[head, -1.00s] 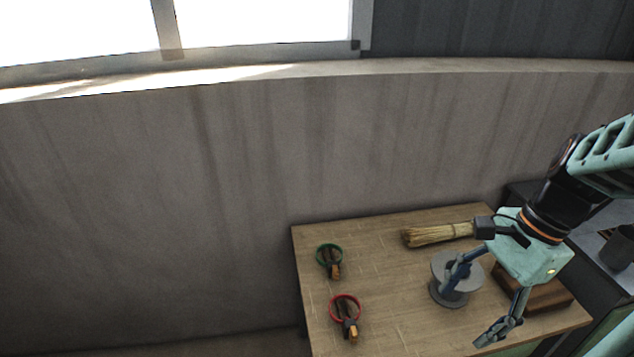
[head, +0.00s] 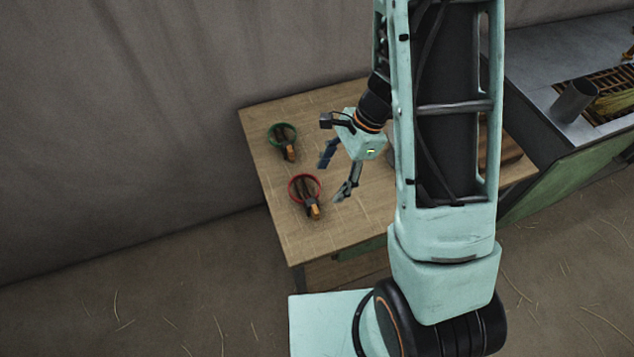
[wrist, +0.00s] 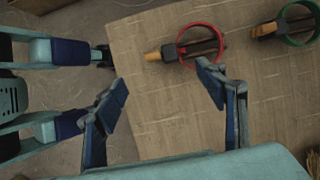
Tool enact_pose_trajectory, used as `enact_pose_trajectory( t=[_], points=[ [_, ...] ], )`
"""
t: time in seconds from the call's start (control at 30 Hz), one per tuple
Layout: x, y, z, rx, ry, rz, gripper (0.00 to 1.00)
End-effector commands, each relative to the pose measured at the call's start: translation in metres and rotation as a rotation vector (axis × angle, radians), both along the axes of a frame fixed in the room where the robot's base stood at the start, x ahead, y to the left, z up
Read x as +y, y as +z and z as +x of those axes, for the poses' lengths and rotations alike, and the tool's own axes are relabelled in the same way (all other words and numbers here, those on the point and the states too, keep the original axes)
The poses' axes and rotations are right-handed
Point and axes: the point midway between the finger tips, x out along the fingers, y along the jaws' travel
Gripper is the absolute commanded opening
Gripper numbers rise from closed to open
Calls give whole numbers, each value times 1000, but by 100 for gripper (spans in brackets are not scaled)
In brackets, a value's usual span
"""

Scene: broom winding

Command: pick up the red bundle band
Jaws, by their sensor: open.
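The red bundle band (head: 291,184) is a thin ring on the wooden table, near its left front. It also shows near the top of the wrist view (wrist: 196,24). A dark tool with an orange-brown handle (head: 313,211) lies across the ring; I cannot tell whether it is under or through it. My gripper (head: 332,178) is open and empty, just right of the red band and apart from it. In the wrist view its two fingers (wrist: 163,83) are spread, with bare table between them and the red band beyond the right fingertip.
A green ring (head: 283,127) with a similar tool lies farther back on the wooden table (head: 260,165). My arm hides much of the table's right side. A metal counter (head: 540,70) with a grey cylinder (head: 575,100) stands at the right. The table's front left is clear.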

Motion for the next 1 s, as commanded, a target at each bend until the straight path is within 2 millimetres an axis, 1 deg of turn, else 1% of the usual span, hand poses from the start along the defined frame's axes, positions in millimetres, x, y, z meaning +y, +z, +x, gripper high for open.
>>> enact_pose_trajectory(
  t=[0.1,0.33,0.57,0.9,1.0],
  points=[
    [10,-16,-3,9,-1,6,65],
    [22,-49,-6,9,-2,6,65],
    [28,-63,-7,7,-3,5,65],
    [40,-102,-9,8,-3,4,65],
    [42,-107,-9,6,-3,4,65]
  ],
)
